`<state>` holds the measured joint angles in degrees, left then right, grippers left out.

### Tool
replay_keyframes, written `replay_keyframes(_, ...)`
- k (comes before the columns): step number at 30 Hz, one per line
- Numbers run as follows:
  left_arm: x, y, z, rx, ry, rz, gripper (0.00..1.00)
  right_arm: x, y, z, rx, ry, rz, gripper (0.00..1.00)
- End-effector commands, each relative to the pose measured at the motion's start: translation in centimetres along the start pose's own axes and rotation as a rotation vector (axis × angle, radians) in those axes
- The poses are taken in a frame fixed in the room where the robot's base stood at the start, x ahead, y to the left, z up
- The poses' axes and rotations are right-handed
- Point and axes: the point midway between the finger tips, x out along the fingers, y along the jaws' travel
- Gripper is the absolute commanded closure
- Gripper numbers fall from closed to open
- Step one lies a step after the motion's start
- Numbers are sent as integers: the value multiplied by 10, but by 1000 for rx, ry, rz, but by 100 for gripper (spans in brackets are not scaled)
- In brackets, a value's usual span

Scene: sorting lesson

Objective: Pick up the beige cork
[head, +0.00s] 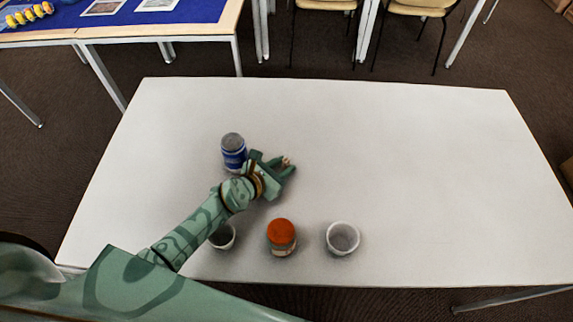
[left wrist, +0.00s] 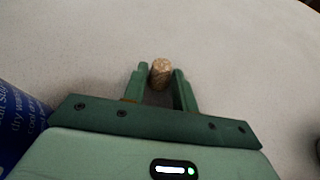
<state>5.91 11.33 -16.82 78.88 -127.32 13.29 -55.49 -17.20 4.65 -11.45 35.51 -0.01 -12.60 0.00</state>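The beige cork (left wrist: 160,72) stands on the white table between the fingertips of my left gripper (left wrist: 161,74) in the left wrist view. The fingers are spread on either side of it, with a thin gap showing, so the gripper looks open. In the head view the left gripper (head: 281,163) reaches in from the left over the middle of the table, and a small part of the cork (head: 286,160) shows at its tips. My right gripper is not in view.
A blue can (head: 233,152) stands just left of the gripper. A white cup (head: 222,237) partly behind my arm, an orange-lidded jar (head: 281,237) and another white cup (head: 342,238) stand near the front edge. The right side of the white table (head: 450,180) is clear.

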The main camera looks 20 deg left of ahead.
Motion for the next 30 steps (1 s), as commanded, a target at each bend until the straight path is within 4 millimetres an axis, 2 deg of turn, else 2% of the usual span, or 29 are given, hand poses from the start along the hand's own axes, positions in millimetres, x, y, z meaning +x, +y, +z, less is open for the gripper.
replay_keyframes(6,1,0,0,1,1,0,72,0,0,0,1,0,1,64)
replay_keyframes(9,1,0,0,1,0,0,100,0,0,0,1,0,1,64)
replay_keyframes(24,0,0,1,1,0,0,100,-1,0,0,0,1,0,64)
replay_keyframes(30,-4,1,11,2,-1,1,100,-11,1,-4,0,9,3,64)
